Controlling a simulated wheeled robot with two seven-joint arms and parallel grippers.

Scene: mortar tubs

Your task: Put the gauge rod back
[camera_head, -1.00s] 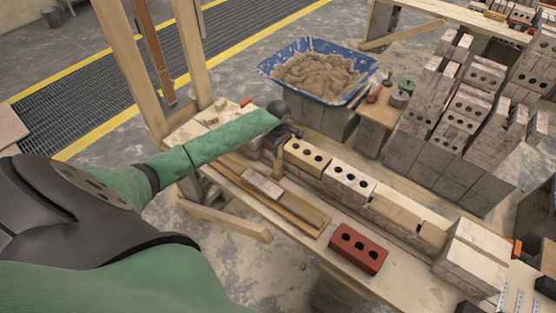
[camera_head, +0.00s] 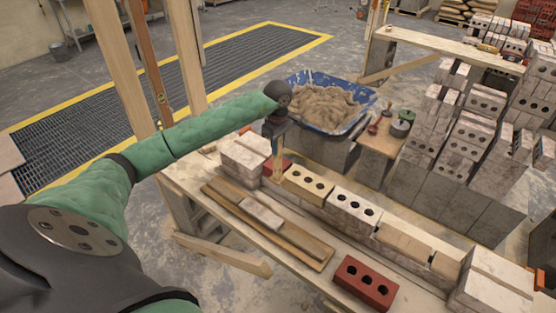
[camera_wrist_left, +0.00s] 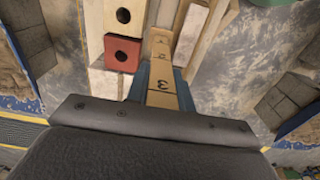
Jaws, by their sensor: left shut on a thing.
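My left gripper (camera_head: 276,142) is shut on the gauge rod (camera_head: 279,168), a pale wooden stick that hangs below it beside the brick course. In the left wrist view the rod (camera_wrist_left: 161,74) lies between the fingers, with black marks and numbers on its face. A red brick (camera_head: 285,164) is next to the rod, with a yellowish brick (camera_head: 309,182) to its right. I cannot tell whether the rod's lower end touches anything. My right gripper is not in view.
A long wooden board (camera_head: 302,248) with a pale block (camera_head: 262,216) lies in front of the course. A loose red brick (camera_head: 364,283) lies further right. A blue mortar tub (camera_head: 302,84) stands behind. Wooden posts (camera_head: 128,75) rise at the left.

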